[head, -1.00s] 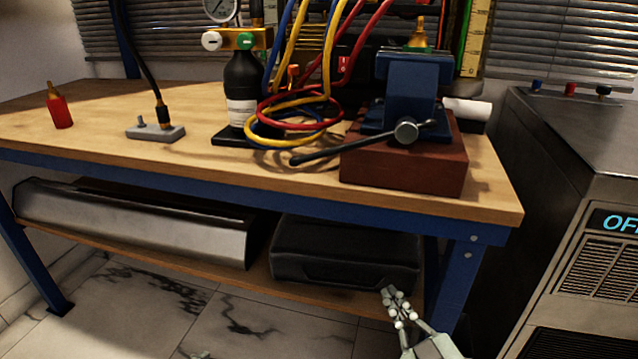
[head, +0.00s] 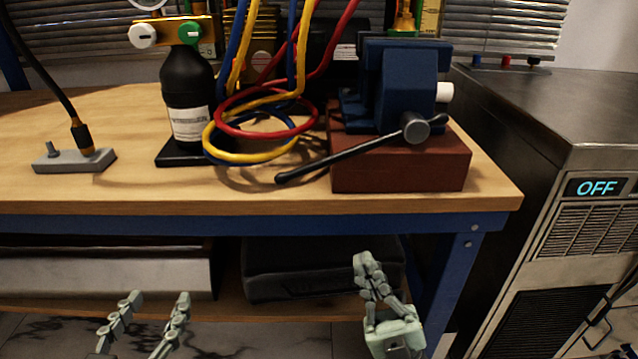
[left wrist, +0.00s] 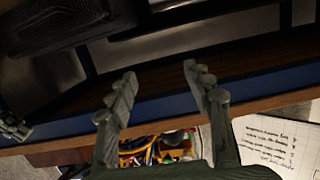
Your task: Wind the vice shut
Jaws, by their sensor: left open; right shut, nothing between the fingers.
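The blue vice (head: 402,85) stands on a reddish-brown block (head: 400,165) at the right end of the bench in the head view. Its dark handle bar (head: 345,160) slants down to the left from the round screw end (head: 415,128) and reaches past the block's left side. My left gripper (head: 160,298) is open and empty, low in front of the bench; its fingers also show in the left wrist view (left wrist: 158,78). My right gripper (head: 364,262) is shut and empty, below the bench top and below the vice. Neither gripper touches the handle.
Coiled red, yellow and blue hoses (head: 262,125) lie left of the vice, beside a black bottle (head: 188,95). A grey plate with a cable (head: 75,160) lies further left. A metal cabinet reading OFF (head: 597,187) stands at the right. The bench's front edge (head: 200,205) lies above both grippers.

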